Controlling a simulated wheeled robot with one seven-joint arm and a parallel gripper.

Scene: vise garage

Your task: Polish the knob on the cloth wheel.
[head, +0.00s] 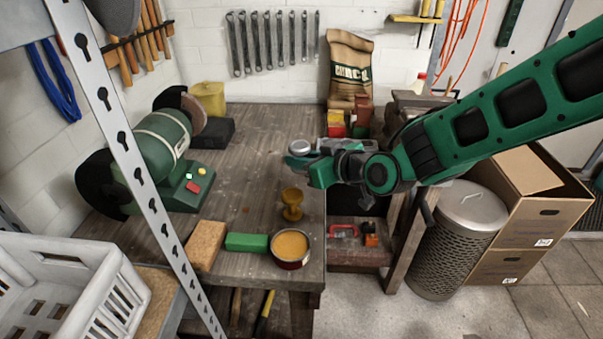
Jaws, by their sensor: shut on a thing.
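My gripper (302,161) is shut on a small silvery round piece that looks like the knob (299,147). It holds the knob above the right part of the wooden bench (250,170). A green bench grinder (163,143) stands at the left of the bench, with a green and a red button on its base. Its far end carries a tan-brown wheel (194,113) that looks like the cloth wheel, partly behind a dark guard. The knob is well apart from this wheel, to its right. The near wheel is hidden by a black guard (106,185).
A brass goblet-shaped piece (292,203), an open tin (291,246), a green bar (246,242) and a tan block (206,244) stand near the front edge. A slotted metal post (139,182) crosses the left foreground. The middle of the bench is clear.

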